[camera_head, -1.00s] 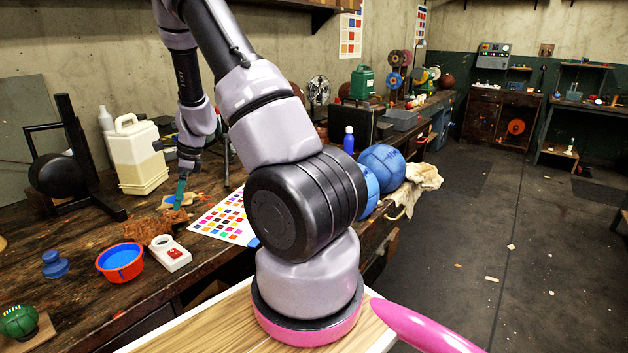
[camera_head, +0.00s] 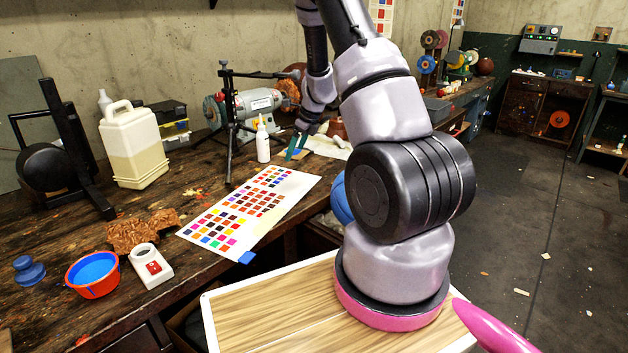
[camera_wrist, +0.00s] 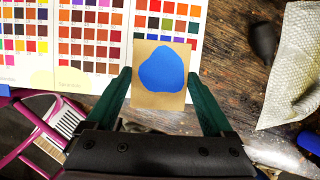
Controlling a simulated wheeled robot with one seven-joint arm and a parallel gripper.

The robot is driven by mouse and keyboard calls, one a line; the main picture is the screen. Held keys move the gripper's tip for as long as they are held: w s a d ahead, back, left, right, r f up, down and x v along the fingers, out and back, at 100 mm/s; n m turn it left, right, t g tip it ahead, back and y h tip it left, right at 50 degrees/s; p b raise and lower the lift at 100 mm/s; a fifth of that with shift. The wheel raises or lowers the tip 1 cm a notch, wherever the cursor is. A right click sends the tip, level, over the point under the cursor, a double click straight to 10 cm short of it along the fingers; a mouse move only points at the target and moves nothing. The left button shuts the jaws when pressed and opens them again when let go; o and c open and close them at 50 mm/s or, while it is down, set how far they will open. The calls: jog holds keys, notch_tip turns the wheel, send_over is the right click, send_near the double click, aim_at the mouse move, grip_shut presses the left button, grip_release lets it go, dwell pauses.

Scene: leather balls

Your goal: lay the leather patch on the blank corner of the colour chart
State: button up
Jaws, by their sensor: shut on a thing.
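The leather patch (camera_wrist: 150,98) is a tan square with a blue blob on it in the wrist view. My gripper (camera_wrist: 159,78) has its green fingers at the patch's two sides, shut on it. The patch overlaps the edge of the colour chart (camera_wrist: 103,18), hiding part of it; I cannot tell whether they touch. In the head view the chart (camera_head: 285,203) lies on the bench, with rows of coloured squares and bare white areas. My gripper (camera_head: 296,147) is near the chart's far end there, with the patch (camera_head: 294,153) small between its fingers.
A white bottle (camera_head: 263,145) and a black tripod (camera_head: 230,128) stand left of my gripper. A pale cloth (camera_head: 330,148) lies to its right. A blue ball (camera_head: 341,200) sits by my arm.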

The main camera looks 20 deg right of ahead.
send_over(296, 183)
jog(key=s+d, duration=0.1)
notch_tip(296, 183, down, 6)
jog(key=shift+r, duration=0.1)
jog(key=shift+f, duration=2.1)
jog(key=shift+f, duration=0.15)
jog(key=o, duration=1.2)
jog(key=shift+c, duration=0.2)
